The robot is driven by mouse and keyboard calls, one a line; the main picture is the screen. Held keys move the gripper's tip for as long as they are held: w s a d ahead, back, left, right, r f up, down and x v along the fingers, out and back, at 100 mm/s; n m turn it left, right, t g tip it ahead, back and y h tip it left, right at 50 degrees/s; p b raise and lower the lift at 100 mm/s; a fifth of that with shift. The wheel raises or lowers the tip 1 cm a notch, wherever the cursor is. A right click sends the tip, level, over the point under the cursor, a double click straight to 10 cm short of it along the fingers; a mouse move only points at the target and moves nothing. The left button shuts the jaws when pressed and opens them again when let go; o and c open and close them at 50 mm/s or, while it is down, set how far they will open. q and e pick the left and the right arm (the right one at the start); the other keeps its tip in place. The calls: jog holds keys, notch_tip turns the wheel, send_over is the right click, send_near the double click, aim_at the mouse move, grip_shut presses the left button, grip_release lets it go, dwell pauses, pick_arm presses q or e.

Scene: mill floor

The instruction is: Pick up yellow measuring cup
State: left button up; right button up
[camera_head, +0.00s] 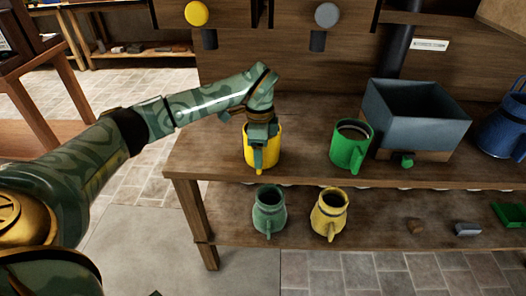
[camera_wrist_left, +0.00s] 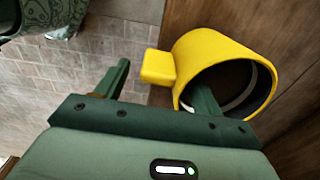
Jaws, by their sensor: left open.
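The yellow measuring cup (camera_head: 274,150) stands upright near the left end of the upper shelf, its handle toward the front. My left gripper (camera_head: 258,146) is at the cup from above, its lower part covering some of the front and rim. In the left wrist view, the open fingers of my left gripper (camera_wrist_left: 163,78) lie either side of the handle of the yellow cup (camera_wrist_left: 215,52). One finger is outside, beyond the handle; the other overlaps the cup's mouth. I cannot tell whether either touches. My right gripper is not in view.
A green cup (camera_head: 347,150) and a grey-blue bin (camera_head: 415,133) stand to the right on the upper shelf (camera_head: 305,160). A blue jug (camera_head: 507,125) is at the far right. A green jug (camera_head: 268,214) and a yellow jug (camera_head: 329,216) stand on the lower shelf.

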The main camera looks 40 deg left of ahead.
pick_arm(q)
notch_tip(320, 180, down, 2)
jog(key=shift+r, duration=0.15)
jog(key=shift+c, duration=0.7)
jog(key=c, duration=1.3)
jog(key=shift+c, duration=0.2)
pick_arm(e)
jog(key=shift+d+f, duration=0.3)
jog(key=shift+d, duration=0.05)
pick_arm(q)
jog(key=shift+r, duration=0.15)
